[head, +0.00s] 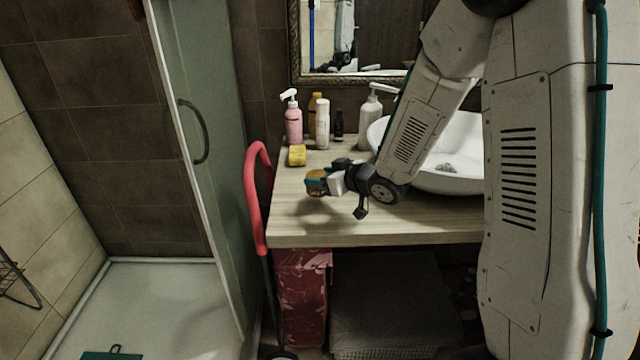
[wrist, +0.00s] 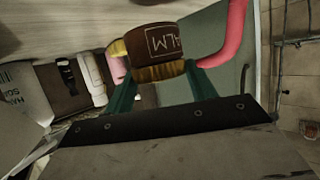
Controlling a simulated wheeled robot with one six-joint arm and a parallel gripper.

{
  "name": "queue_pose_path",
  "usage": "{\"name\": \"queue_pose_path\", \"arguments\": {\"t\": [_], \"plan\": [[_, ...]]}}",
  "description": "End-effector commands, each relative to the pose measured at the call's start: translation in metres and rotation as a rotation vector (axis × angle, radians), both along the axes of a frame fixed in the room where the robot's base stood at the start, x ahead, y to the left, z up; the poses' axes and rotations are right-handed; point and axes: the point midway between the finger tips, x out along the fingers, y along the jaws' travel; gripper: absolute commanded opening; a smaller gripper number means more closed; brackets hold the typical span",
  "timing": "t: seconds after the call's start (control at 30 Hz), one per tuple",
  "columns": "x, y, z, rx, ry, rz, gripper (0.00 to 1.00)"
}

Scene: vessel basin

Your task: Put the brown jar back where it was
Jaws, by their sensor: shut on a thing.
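The brown jar (wrist: 160,45) has a gold-yellow band and pale lettering that partly reads "ALM". It lies across the wrist view between the two teal fingers of my gripper (wrist: 160,85), which is shut on it. In the head view the jar (head: 317,174) shows small and partly hidden by the gripper (head: 316,183). It is over the left part of the wooden counter (head: 350,226), in front of the yellow block. I cannot tell whether it touches the counter.
A yellow block (head: 297,156), a pink pump bottle (head: 293,122), a white bottle (head: 322,125), an amber bottle (head: 314,103) and a grey pump bottle (head: 370,120) stand behind. A white basin (head: 455,178) is right. A red handle (head: 254,195) rises beside the counter's left edge.

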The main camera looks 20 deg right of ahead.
Motion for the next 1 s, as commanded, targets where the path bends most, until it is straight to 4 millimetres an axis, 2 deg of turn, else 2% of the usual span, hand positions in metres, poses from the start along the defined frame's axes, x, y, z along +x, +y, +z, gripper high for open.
{"name": "queue_pose_path", "arguments": {"t": [0.03,0.2,0.6,0.63,0.7,1.0], "plan": [[-0.002,-0.004,-0.014,0.001,0.012,-0.006,0.29],[-0.002,-0.009,-0.031,0.002,0.007,-0.013,0.29],[-0.002,-0.010,-0.036,0.000,0.006,-0.014,0.29],[-0.002,-0.010,-0.036,0.000,0.006,-0.014,0.61],[-0.002,-0.010,-0.036,0.000,0.006,-0.014,0.78],[-0.002,-0.010,-0.034,0.001,0.005,-0.014,0.78]]}}
